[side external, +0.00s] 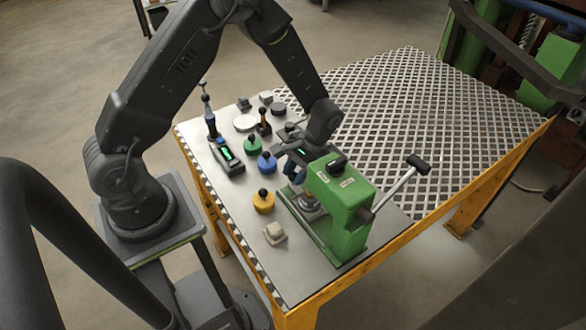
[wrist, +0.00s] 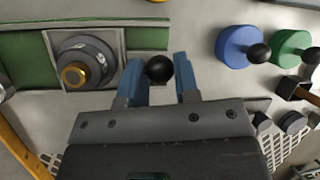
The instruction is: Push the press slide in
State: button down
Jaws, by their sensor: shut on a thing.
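The green press (side external: 345,215) stands at the front of the table, with its lever arm (side external: 395,192) sticking out to the right and up. In the wrist view, the press slide (wrist: 115,42) is a pale plate between green rails, bearing a round grey die (wrist: 86,62) with a brass centre. A black ball knob (wrist: 159,69) is beside the slide's right end; its link to the slide is hidden. My gripper (wrist: 160,72) has its blue fingers on either side of this knob and is shut on it. In the side view, my gripper (side external: 293,174) is low at the press's left side, partly hidden.
Blue (side external: 267,162), green (side external: 252,145) and yellow (side external: 263,201) knobbed discs stand left of the press. A dark device with a green display (side external: 227,157) and a pale block (side external: 275,234) are nearby. The perforated tabletop (side external: 420,110) behind is clear.

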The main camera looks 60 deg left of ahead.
jog(key=d, duration=0.2)
jog(key=shift+d, duration=0.3)
jog(key=c, duration=0.9)
grip_release()
jog(key=shift+o, duration=0.2)
jog(key=v, duration=1.4)
